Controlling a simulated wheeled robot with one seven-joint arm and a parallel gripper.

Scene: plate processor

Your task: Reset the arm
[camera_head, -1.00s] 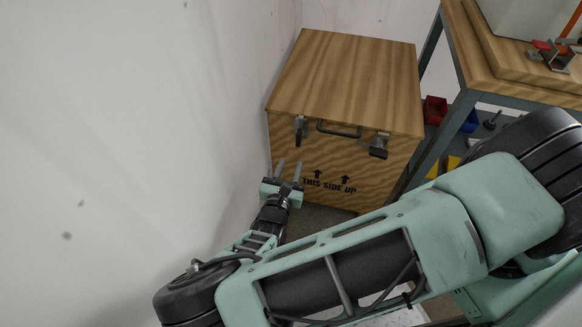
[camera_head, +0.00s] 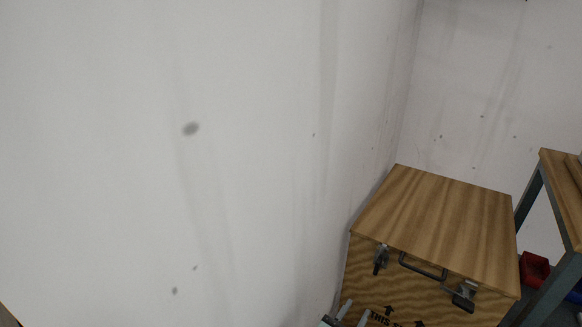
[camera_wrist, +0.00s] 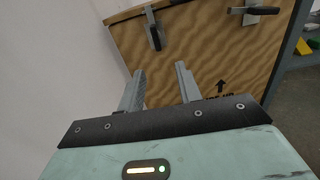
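My gripper (camera_wrist: 160,88) shows in the wrist view with its two grey fingers apart and nothing between them. It faces the front of a wooden crate (camera_wrist: 196,60), with a metal latch (camera_wrist: 153,30) above and beyond the fingers. The rest of my arm is out of the head view.
The crate (camera_head: 440,215) stands by the corner of white walls (camera_head: 200,150), with a handle (camera_head: 422,267) and two latches on its front. A wooden-topped bench (camera_head: 562,185) stands at the right, with a red bin (camera_head: 534,268) below it. The left wall is close to my gripper.

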